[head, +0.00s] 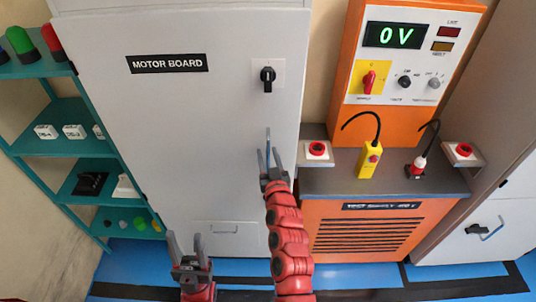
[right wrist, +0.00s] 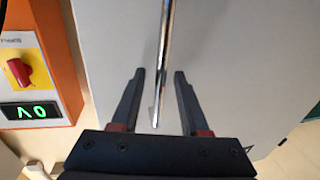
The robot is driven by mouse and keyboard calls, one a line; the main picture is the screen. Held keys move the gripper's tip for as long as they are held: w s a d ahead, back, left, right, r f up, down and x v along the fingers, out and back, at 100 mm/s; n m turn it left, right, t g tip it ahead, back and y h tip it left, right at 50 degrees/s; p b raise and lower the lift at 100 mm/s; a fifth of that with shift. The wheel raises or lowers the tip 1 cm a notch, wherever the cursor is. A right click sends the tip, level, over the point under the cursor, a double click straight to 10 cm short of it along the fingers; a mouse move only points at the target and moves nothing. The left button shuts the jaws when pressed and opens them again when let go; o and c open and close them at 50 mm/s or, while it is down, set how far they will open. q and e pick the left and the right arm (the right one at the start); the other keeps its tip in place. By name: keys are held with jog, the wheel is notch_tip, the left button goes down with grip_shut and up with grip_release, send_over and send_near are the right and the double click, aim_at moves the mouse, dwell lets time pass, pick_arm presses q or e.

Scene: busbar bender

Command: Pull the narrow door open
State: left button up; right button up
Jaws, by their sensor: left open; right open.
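The grey door (head: 200,120) labelled MOTOR BOARD looks shut in the head view. Its slim vertical bar handle (head: 268,137) is near its right edge, below a black rotary switch (head: 267,76). My right gripper (head: 269,153) is open at the handle's lower part. In the right wrist view the shiny bar (right wrist: 166,50) runs between the two spread fingers, with a gap on each side. My left gripper (head: 187,246) is open and empty, low in front of the cabinet.
A teal shelf (head: 62,145) with small parts stands at the left. At the right is an orange test bench (head: 385,210) with a 0 V panel (head: 405,55), a yellow handheld device (head: 369,160) and a red plug (head: 417,168). Another grey cabinet (head: 505,190) stands far right.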

jog(key=shift+c, duration=0.3)
grip_shut()
dwell(1.1)
